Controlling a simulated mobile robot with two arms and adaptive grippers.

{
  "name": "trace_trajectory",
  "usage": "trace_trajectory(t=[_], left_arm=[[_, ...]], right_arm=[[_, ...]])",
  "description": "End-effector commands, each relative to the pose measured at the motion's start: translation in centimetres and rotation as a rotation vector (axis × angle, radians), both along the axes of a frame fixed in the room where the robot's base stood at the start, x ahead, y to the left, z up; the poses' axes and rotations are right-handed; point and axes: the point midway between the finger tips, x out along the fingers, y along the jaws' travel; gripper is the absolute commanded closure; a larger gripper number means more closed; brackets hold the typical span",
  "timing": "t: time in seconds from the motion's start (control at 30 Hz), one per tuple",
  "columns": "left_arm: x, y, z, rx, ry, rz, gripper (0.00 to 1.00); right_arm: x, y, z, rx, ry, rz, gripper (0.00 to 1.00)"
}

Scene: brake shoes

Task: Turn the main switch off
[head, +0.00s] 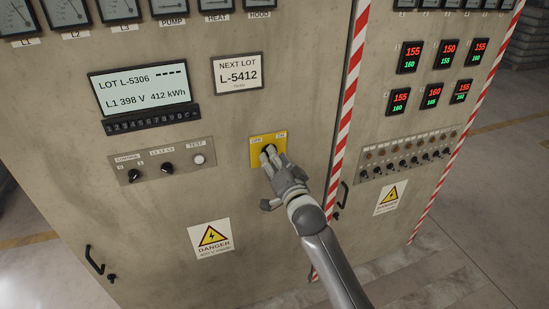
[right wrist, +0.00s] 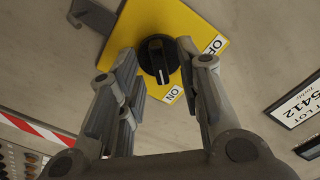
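The main switch is a black rotary knob (right wrist: 158,58) on a yellow plate (head: 254,154) on the cabinet front. The plate carries OFF at its left and ON at its right in the head view. In the right wrist view a pale mark on the knob points toward the ON label (right wrist: 172,95). My right gripper (head: 268,152) is at the plate and largely hides the knob in the head view. In the right wrist view its fingers (right wrist: 156,55) are open, one on each side of the knob; I cannot tell whether either touches it. My left gripper is not in view.
A control panel (head: 166,165) with two small black knobs and a test button is left of the plate. A display (head: 144,90) and a lot sign (head: 238,74) are above. A door handle (head: 98,262) juts out lower left. Right are temperature readouts (head: 410,56) and a switch row (head: 415,158).

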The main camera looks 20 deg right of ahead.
Motion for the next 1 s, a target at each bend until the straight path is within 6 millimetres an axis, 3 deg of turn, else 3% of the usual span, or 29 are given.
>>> trace_trajectory(t=[0.37, 0.63, 1.0], left_arm=[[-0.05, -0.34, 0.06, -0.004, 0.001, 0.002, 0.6], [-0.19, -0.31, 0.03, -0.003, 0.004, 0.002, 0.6], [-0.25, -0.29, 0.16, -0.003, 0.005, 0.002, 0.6]], right_arm=[[0.42, 0.04, -0.02, 0.0, 0.0, 0.0, 0.67], [0.4, 0.03, -0.01, 0.0, 0.0, 0.0, 1.0], [0.4, 0.01, 0.01, -0.03, 0.0, 0.0, 1.0]])
